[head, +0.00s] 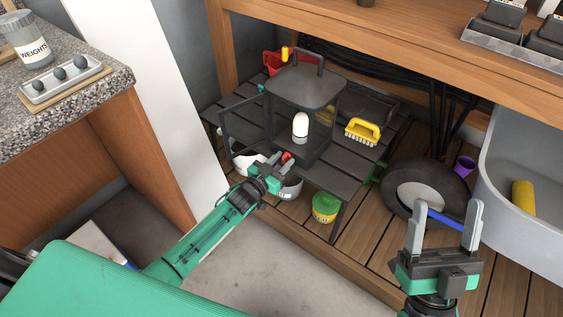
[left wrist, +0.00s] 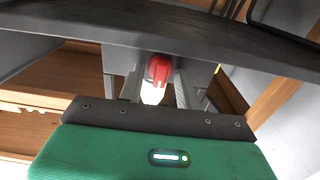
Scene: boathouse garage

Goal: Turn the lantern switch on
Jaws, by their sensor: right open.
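A dark lantern (head: 305,90) with a top handle stands on the slatted shelf, its framed door (head: 240,135) swung out to the left. A white bulb (head: 300,128) is inside; I cannot tell whether it is lit. The red switch (head: 287,157) is low at the lantern's front, and in the left wrist view (left wrist: 160,68) it shows between my left fingers, with a pale tip under it. My left gripper (head: 276,160) is open at the switch, with gaps beside it; contact is unclear. My right gripper (head: 445,222) is open and empty, far to the right.
The dark shelf (head: 340,185) lies under the lantern, with a wooden bench (head: 400,40) above. A yellow brush (head: 363,131) stands right of the lantern. A granite counter (head: 70,110) is at left.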

